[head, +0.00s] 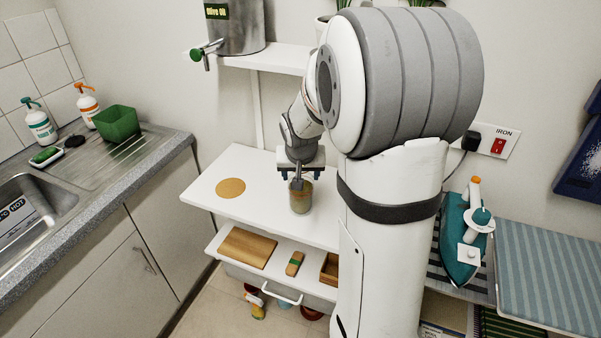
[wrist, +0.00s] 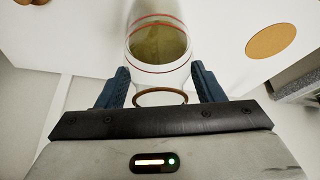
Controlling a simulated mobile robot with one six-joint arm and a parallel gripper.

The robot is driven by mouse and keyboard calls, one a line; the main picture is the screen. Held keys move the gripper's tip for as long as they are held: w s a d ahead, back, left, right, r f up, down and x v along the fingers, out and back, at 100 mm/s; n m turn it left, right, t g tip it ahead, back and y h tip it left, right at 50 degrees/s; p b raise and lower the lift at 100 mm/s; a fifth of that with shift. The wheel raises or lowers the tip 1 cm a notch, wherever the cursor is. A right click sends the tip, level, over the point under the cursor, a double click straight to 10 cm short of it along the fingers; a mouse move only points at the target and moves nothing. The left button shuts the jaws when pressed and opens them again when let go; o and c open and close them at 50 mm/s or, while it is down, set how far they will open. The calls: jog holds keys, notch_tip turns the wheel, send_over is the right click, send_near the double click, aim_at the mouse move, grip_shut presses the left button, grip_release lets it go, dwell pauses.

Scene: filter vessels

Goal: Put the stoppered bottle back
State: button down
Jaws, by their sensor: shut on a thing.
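A clear glass vessel (head: 301,201) with murky olive-brown contents is at the middle of the white table (head: 265,170). In the wrist view the vessel (wrist: 158,42) shows red rings round its body and a brown ring at its near end. I cannot make out a stopper in it. My gripper (head: 300,178) is above the vessel and shut on its upper part; in the wrist view the two blue fingers of my gripper (wrist: 160,88) sit on either side. I cannot tell whether its base touches the table. A round cork-coloured disc (head: 231,187) lies bare to the left.
An Olive Oil drum (head: 235,27) with a tap stands on the wall shelf (head: 278,59) above. The sink counter (head: 170,143) is left, an iron (head: 463,240) right. The table's left part is clear around the disc.

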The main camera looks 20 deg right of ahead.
jog(key=shift+f, duration=0.15)
jog(key=shift+c, duration=1.9)
grip_release()
jog(key=shift+s+r, duration=0.1)
jog(key=shift+r, duration=0.35)
jog(key=v, duration=1.1)
jog(key=s+a+f+n, duration=0.1)
jog(key=s+a, duration=0.2)
jog(key=s, duration=0.3)
jog(key=s+a+f+n+g+y, duration=0.1)
jog(key=s+a+f+n, duration=0.1)
jog(key=s, duration=0.4)
jog(key=s+a+f+n, duration=0.1)
jog(key=s+a, duration=0.3)
jog(key=s, duration=0.3)
jog(key=shift+f+y+b, duration=0.2)
jog(key=shift+y+b, duration=0.15)
jog(key=shift+y, duration=0.05)
